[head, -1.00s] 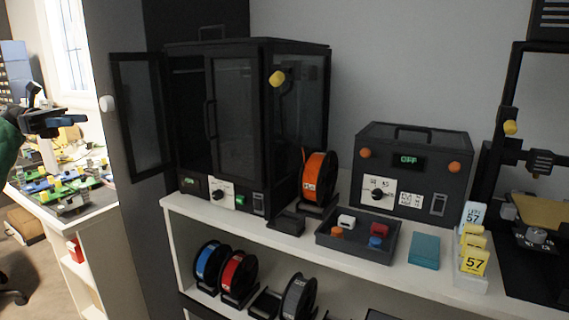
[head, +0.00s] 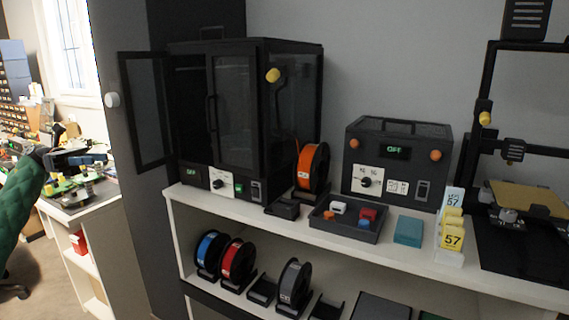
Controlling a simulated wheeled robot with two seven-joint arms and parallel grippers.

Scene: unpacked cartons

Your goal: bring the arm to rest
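My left gripper (head: 66,153) is at the left edge of the head view, at the end of my green arm. It is dark and small against a cluttered bench behind it, so I cannot tell whether its fingers are open or shut. I see nothing clearly held in it. It is well to the left of the dark cabinet and apart from the shelf. My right gripper is not in view.
A black cabinet (head: 265,130) with its left door (head: 145,110) swung open stands on a white shelf (head: 400,240). An orange spool (head: 306,168), a tray (head: 350,228), a control box (head: 395,165) and a printer (head: 525,225) stand to its right. A cluttered bench (head: 95,208) is at left.

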